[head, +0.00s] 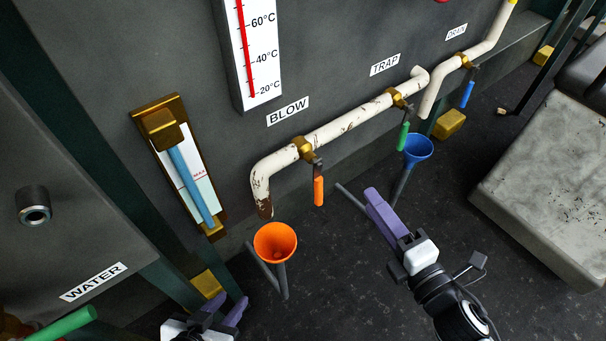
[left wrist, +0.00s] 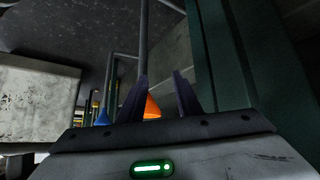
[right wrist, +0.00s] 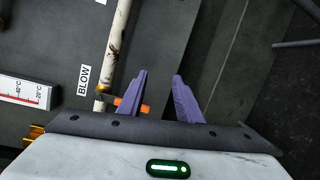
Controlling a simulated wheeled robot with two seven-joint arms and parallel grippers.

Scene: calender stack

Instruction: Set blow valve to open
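The blow valve's orange handle (head: 319,190) hangs straight down from its brass body (head: 303,148) on the worn white pipe, beneath the BLOW label (head: 288,111). My right gripper (head: 374,200) is to the right of the handle and apart from it in the head view. In the right wrist view the orange handle (right wrist: 129,105) shows partly behind the left finger of my open, empty right gripper (right wrist: 160,73). My left gripper (head: 228,303) is low at the bottom edge of the head view. The left wrist view shows its fingers (left wrist: 158,78) apart and empty.
An orange funnel (head: 275,242) stands under the blow pipe's end, and a blue funnel (head: 418,148) is further back. The green trap handle (head: 403,136) and blue drain handle (head: 467,94) hang to the right. A grey block (head: 545,190) is at the right. Dark floor lies between.

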